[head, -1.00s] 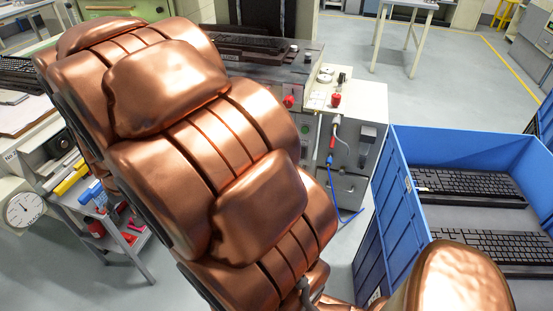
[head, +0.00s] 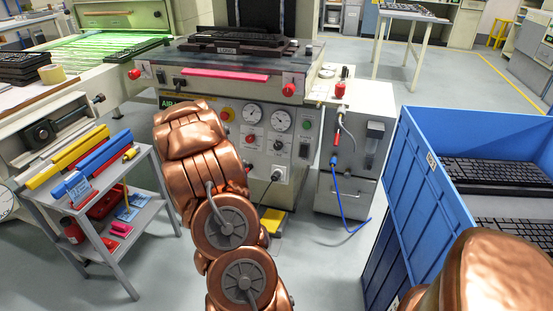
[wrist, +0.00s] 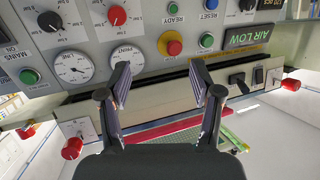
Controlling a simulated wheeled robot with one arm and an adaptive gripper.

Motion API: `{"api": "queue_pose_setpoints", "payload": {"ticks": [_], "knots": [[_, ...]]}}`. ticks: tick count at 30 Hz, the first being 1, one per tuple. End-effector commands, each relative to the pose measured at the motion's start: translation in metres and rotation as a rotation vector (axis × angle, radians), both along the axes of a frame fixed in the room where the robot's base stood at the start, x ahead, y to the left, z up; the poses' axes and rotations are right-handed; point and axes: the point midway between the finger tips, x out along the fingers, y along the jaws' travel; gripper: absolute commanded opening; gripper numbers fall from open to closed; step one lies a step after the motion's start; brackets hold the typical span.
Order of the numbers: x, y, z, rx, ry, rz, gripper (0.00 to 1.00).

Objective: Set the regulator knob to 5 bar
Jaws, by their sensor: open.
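The machine's front panel fills the upper wrist view. My gripper (wrist: 160,85) is open and empty, apart from the knobs. In the head view my arm hides it.
The panel has a red button (wrist: 170,44) and a lit AIR LOW sign (wrist: 246,36). Red knobs (head: 289,90) stick out at the machine's corners. A tool cart (head: 130,215) stands left, a grey cabinet (head: 345,190) and blue crate (head: 425,180) right.

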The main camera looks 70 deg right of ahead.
Motion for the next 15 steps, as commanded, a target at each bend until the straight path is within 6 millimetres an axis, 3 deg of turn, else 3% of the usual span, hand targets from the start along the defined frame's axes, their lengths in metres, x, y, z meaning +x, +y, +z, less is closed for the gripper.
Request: {"api": "queue_pose_setpoints", "payload": {"ticks": [1, 6, 10, 15], "knots": [[-0.017, -0.02, -0.028, -0.031, -0.006, -0.045, 0.64], [-0.072, -0.076, -0.066, -0.175, -0.04, -0.181, 0.64], [-0.109, -0.1, -0.087, -0.259, -0.048, -0.258, 0.64], [-0.137, -0.115, -0.1, -0.324, -0.051, -0.314, 0.64]]}}
